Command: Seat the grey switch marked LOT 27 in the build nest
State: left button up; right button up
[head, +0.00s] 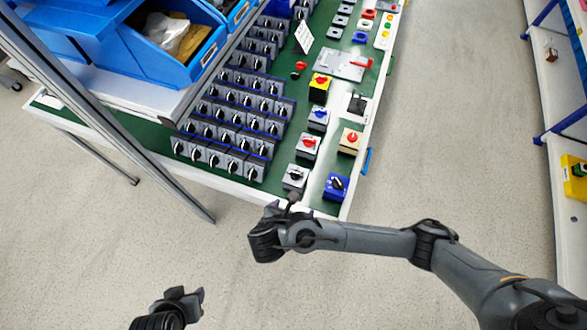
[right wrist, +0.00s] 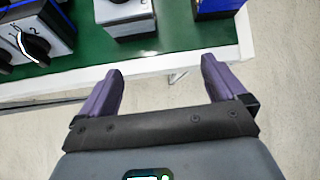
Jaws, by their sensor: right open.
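Several grey switches with black knobs stand in rows on the green bench, such as one near the front (head: 254,172). A separate grey switch (head: 295,178) stands near the bench's front edge; in the right wrist view a grey block (right wrist: 127,20) stands just beyond the fingers. No lot marking is readable, so I cannot tell which is LOT 27, nor which fixture is the build nest. My right gripper (head: 284,202) is at the front edge, its purple fingers (right wrist: 160,70) open and empty. My left gripper (head: 190,297) hangs over the floor, away from the bench; its opening is unclear.
A blue switch (head: 337,186), a beige one with a red knob (head: 350,140) and a yellow one (head: 319,88) stand on the right side. A grey plate with a red handle (head: 342,65) lies farther back. Blue bins (head: 175,45) sit on a shelf above the left.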

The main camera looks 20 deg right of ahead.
jog(key=t, duration=0.1)
send_near(294, 180)
jog(key=x, duration=0.5)
jog(key=shift+w+d+f, duration=0.15)
jog(key=shift+w+d, duration=0.05)
jog(key=shift+w, duration=0.1)
jog(key=shift+x, duration=0.85)
jog(key=b+x, duration=0.1)
jog(key=x, duration=0.3)
jog(key=shift+f, duration=0.25)
jog(key=shift+w+d+f+b, duration=0.15)
jog(key=shift+d+f+b, duration=0.1)
jog(key=shift+f+b, duration=0.05)
pick_arm(q)
jog(key=shift+a+f, duration=0.15)
jog(key=shift+f, duration=0.25)
jog(key=shift+a, duration=0.1)
pick_arm(e)
jog(key=c, duration=1.2)
